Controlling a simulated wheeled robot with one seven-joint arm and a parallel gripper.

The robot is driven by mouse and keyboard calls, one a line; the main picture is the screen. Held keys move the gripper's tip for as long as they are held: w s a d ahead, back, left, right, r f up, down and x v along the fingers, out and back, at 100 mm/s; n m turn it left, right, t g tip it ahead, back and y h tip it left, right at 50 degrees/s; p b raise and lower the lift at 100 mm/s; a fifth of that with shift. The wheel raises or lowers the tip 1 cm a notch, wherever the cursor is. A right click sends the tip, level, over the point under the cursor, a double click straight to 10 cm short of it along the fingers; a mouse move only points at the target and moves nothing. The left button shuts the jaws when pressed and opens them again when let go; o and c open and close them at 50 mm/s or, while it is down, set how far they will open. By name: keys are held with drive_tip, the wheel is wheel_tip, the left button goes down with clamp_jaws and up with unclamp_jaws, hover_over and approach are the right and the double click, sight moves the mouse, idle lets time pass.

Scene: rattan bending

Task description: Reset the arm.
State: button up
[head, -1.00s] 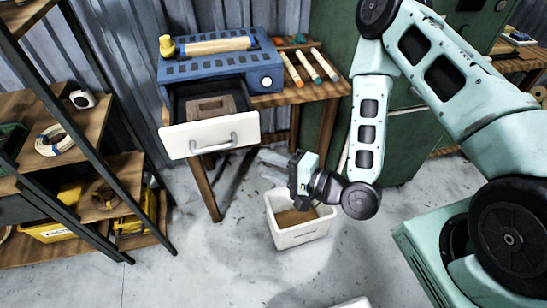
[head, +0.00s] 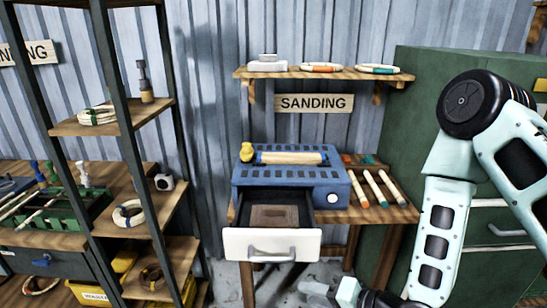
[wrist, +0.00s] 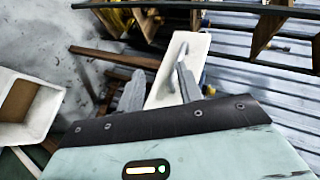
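My gripper (wrist: 160,76) is open, with its two grey fingers apart and nothing between them in the wrist view. The white drawer front (wrist: 188,68) shows beyond the fingers. In the head view my gripper (head: 318,294) is partly cut off by the bottom edge, below and to the right of the drawer (head: 272,245). The drawer stands pulled out of the blue box (head: 325,178), with a brown block (head: 274,216) inside. My arm (head: 435,245) hangs down at the right, bent at the elbow.
A wooden shelf (head: 325,74) with rings is on the wall above a "SANDING" sign (head: 314,103). A dark-framed rack (head: 130,150) stands left, a green cabinet (head: 412,120) right. A white bin (wrist: 28,105) is on the floor at left in the wrist view.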

drive_tip(key=s+d+r+n+g+h, duration=0.2)
drive_tip(key=s+r+n+h, duration=0.3)
drive_tip(key=s+r, duration=0.3)
drive_tip(key=s+d+r+n+g+h, duration=0.2)
drive_tip(key=s+r+n+g+h, duration=0.3)
drive_tip(key=r, duration=0.5)
drive_tip(key=s+n, duration=0.2)
drive_tip(key=s, duration=0.1)
drive_tip(key=shift+s+d+g, duration=0.3)
drive_tip(key=shift+d, duration=0.05)
